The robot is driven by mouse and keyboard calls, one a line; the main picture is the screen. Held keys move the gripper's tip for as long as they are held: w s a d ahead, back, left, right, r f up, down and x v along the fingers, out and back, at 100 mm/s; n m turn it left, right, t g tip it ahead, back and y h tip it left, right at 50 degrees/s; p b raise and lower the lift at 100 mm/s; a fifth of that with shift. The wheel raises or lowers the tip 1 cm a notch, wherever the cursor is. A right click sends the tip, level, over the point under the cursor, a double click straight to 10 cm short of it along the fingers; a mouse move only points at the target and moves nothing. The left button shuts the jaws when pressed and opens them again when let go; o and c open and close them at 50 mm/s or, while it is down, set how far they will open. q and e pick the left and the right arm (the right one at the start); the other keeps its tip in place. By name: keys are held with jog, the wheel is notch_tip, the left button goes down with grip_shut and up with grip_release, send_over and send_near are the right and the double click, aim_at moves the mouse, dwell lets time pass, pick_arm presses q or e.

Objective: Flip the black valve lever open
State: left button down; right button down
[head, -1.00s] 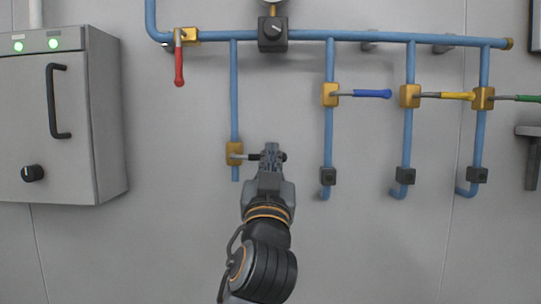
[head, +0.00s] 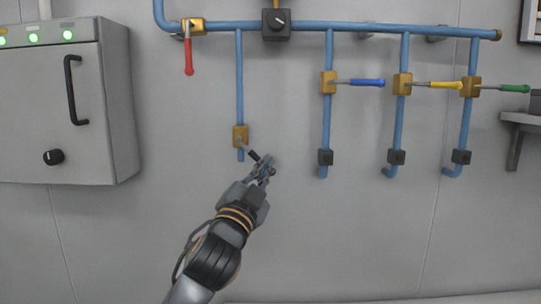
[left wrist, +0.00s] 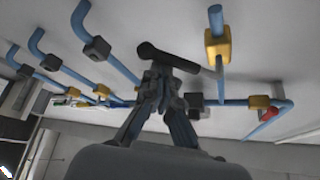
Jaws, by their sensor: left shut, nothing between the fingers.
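The black valve lever (head: 253,155) sits on a yellow valve body (head: 240,136) low on a vertical blue pipe. It points down and to the right at a slant. In the left wrist view the black handle (left wrist: 166,56) lies across the tips of my fingers, with the yellow valve body (left wrist: 217,45) at its right. My left gripper (head: 266,166) is shut with nothing between its fingers, right beside the lever's free end. In the left wrist view the gripper (left wrist: 163,78) appears to touch the handle or nearly so. My right gripper is not in view.
Other levers are red (head: 189,58), blue (head: 366,82), yellow (head: 444,85) and green (head: 514,88). A grey cabinet (head: 118,110) stands out from the wall at left. The wall below the pipes is clear.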

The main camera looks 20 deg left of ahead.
pick_arm(q)
jog(key=shift+s+a+f, duration=0.15)
jog(key=shift+a+f, duration=0.3)
jog(key=shift+a, duration=0.3)
jog(key=shift+s+a+f, duration=0.2)
jog(key=shift+a+f, duration=0.25)
jog(key=shift+a, duration=0.35)
jog(key=shift+s+a+f, duration=0.15)
jog(key=shift+a+f, duration=0.3)
jog(key=shift+a, duration=0.45)
